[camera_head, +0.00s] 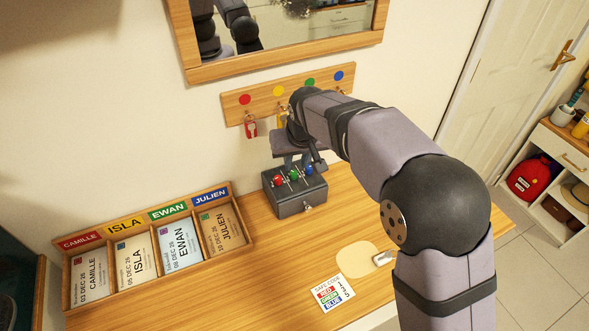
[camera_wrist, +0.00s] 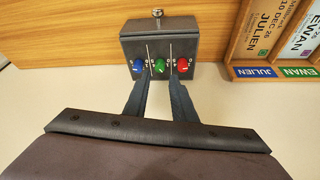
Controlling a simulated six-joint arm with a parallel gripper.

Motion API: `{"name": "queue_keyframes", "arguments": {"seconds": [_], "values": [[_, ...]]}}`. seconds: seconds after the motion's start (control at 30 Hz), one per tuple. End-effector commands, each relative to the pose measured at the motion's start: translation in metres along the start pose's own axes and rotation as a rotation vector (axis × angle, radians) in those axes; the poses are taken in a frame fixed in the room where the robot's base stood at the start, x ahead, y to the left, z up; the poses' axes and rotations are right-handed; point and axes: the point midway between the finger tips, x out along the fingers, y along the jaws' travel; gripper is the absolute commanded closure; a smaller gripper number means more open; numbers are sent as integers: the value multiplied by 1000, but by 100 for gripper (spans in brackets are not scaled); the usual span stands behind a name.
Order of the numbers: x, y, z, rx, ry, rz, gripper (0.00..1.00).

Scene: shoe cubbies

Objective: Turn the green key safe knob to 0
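The dark grey key safe (camera_head: 300,204) stands on the wooden table below the key hooks, with a red knob (camera_head: 278,181), a green knob (camera_head: 294,175) and a blue knob (camera_head: 309,170) in a row. The wrist view shows the safe (camera_wrist: 180,46) from the other way, with the green knob (camera_wrist: 160,66) between the blue knob (camera_wrist: 138,66) and the red knob (camera_wrist: 182,64). The number the green knob points to is too small to read.
A wooden card rack (camera_head: 245,238) with named slots stands at the left. A hook board (camera_head: 262,101) with hanging keys is on the wall close behind my gripper.

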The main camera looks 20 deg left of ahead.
Motion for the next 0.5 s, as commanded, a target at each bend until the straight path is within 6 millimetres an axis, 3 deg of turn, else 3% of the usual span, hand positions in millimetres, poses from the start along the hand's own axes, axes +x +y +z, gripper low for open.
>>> {"name": "queue_keyframes", "arguments": {"seconds": [0.5], "values": [[58,1,0,-1,-2,0,76]]}}
